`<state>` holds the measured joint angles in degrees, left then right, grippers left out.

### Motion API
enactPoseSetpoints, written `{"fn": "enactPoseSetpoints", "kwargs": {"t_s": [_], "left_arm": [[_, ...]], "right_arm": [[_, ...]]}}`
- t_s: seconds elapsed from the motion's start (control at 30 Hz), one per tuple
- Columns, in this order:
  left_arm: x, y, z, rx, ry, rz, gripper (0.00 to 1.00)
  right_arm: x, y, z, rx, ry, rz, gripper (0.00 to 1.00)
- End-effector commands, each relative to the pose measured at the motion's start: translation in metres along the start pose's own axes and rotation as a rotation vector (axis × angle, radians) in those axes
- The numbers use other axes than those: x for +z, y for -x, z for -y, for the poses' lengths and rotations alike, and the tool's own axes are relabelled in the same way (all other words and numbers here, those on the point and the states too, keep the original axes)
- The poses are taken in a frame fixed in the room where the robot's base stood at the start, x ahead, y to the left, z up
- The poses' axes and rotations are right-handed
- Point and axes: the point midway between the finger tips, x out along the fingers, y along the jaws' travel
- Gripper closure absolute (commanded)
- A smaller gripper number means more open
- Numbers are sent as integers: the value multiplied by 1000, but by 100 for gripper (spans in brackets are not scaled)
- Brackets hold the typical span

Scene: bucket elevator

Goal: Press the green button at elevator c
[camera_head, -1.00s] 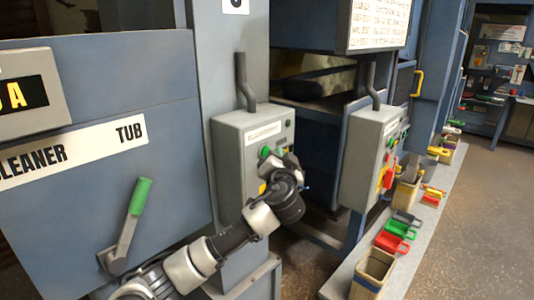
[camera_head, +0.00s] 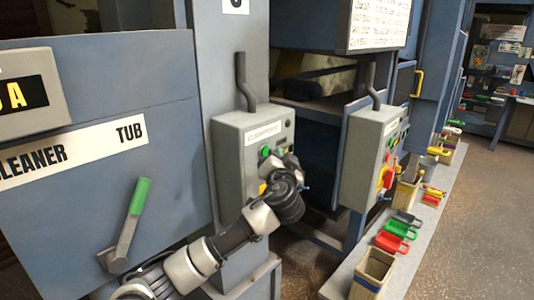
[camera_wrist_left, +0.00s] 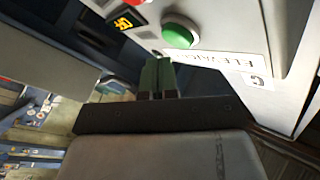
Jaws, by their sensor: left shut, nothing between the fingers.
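The control box (camera_head: 232,140) of an elevator stands on a grey post in the middle of the head view. In the left wrist view its label (camera_wrist_left: 225,68) appears upside down and reads ELEVATOR C. A round green button (camera_wrist_left: 180,31) sits beside that label on the pale panel. My left gripper (camera_wrist_left: 158,60) is shut and empty, with its dark green fingertips just below the button in that view. I cannot tell whether they touch it. In the head view my left gripper (camera_head: 277,158) is at the box front and partly hides its controls. My right gripper is not in view.
A second control box (camera_head: 365,155) stands to the right. A green-handled lever (camera_head: 130,220) juts out at lower left. Bins (camera_head: 372,275) and colored scoops (camera_head: 393,242) line the ledge; open floor lies at right.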

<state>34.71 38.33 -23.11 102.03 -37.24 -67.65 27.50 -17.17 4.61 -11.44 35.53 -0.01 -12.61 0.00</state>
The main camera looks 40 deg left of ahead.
Motion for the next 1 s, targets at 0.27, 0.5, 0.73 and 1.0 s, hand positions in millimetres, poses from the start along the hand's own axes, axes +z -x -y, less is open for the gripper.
{"fn": "enactPoseSetpoints", "kwargs": {"t_s": [0.27,0.5,0.73,1.0], "left_arm": [[3,-2,1,0,0,1,100],[5,-6,4,1,0,0,100],[4,-6,4,0,0,0,100],[6,-8,6,0,0,0,100]], "right_arm": [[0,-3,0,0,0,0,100],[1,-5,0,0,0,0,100],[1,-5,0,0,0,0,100],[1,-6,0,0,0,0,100]]}}
